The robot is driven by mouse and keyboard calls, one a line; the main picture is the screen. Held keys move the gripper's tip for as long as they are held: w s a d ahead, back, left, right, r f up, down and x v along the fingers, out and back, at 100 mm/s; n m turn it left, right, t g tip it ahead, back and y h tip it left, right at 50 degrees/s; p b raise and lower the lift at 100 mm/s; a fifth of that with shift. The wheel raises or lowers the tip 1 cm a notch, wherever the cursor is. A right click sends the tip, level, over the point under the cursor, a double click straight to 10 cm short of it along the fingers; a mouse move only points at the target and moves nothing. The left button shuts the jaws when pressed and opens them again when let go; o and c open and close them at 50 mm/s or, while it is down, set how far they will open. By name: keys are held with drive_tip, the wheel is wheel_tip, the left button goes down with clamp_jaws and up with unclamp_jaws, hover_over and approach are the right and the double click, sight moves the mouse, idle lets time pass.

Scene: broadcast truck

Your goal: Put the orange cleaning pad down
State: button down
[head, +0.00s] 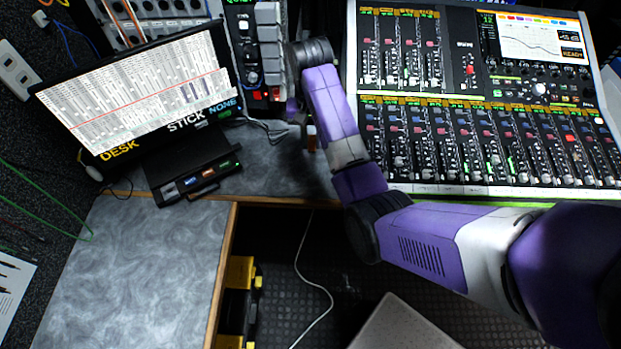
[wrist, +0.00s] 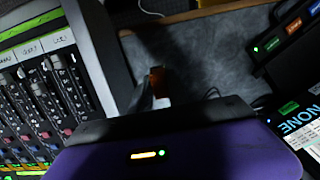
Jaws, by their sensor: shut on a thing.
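The orange cleaning pad (wrist: 157,80) shows as a small orange piece at the fingers of my gripper (wrist: 152,93) in the wrist view. My gripper is shut on it. In the head view the pad (head: 311,141) is a small orange-brown patch below my wrist, over the grey desk strip between the monitor and the mixing console. My gripper (head: 308,128) is mostly hidden there by my arm. I cannot tell whether the pad touches the desk.
The mixing console (head: 480,145) stands to the right. A tilted monitor (head: 145,90) and a black box with coloured labels (head: 195,170) stand to the left. A rack unit (head: 245,60) is behind. The left desk top (head: 150,250) is bare. A white cable (head: 315,285) hangs below the desk edge.

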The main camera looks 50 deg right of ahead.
sight(311, 147)
wheel_tip(311, 147, down, 15)
drive_tip(key=shift+f, duration=0.1)
idle(0.4)
drive_tip(key=shift+f, duration=0.15)
drive_tip(key=c, duration=1.3)
unclamp_jaws()
drive_tip(key=shift+o, duration=0.2)
wheel_tip(311, 147, up, 12)
drive_tip(key=shift+w+r, duration=0.1)
drive_tip(key=shift+r, duration=0.1)
